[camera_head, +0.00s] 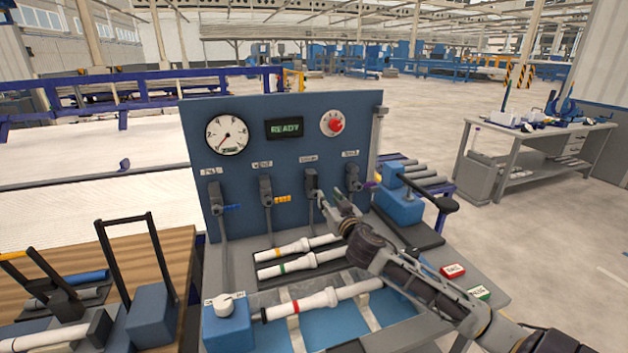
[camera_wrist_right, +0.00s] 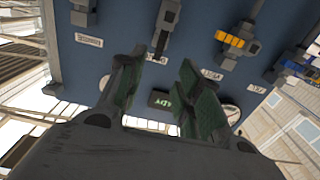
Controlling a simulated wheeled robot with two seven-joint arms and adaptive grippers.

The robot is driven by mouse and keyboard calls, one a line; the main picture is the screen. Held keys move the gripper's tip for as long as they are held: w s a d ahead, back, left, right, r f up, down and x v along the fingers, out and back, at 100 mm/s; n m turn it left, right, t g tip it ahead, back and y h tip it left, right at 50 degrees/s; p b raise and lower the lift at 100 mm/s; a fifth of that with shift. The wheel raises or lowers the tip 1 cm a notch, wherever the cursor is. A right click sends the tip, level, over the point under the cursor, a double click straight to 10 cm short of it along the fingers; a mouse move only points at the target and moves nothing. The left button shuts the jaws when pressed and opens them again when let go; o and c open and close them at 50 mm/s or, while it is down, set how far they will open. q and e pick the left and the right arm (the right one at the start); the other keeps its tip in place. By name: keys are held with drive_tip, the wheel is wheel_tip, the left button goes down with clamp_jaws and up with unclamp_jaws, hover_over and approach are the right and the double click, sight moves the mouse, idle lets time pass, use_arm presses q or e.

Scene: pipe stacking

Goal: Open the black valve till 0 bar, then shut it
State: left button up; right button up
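The black valve (camera_head: 311,183) is third from the left in the row on the blue panel. Its dark handle also shows in the wrist view (camera_wrist_right: 163,32). My right gripper (camera_head: 331,207) is in front of this valve and hides part of it in the head view. In the wrist view its green-padded fingers (camera_wrist_right: 158,88) are apart with nothing between them, and the valve handle is beyond the tips. The round white gauge (camera_head: 227,135) is at the panel's upper left; its reading is too small to tell. My left gripper is not in view.
Valves with blue (camera_head: 231,208), yellow (camera_head: 283,199) and purple (camera_head: 371,185) handles flank it. A READY display (camera_head: 285,128) and red knob (camera_head: 336,125) sit above.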

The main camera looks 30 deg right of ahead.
drive_tip(key=shift+s+r, duration=0.1)
drive_tip(key=shift+s, duration=0.05)
drive_tip(key=shift+w, duration=0.25)
approach(316, 181)
drive_tip(key=shift+x, duration=1.75)
drive_tip(key=shift+w+d+p, duration=0.25)
drive_tip(key=shift+w+p, duration=0.1)
drive_tip(key=shift+w, duration=0.2)
drive_tip(key=shift+x, duration=2.35)
drive_tip(key=shift+w+d+p, duration=0.1)
drive_tip(key=shift+w+p, duration=0.2)
drive_tip(key=shift+w, duration=0.3)
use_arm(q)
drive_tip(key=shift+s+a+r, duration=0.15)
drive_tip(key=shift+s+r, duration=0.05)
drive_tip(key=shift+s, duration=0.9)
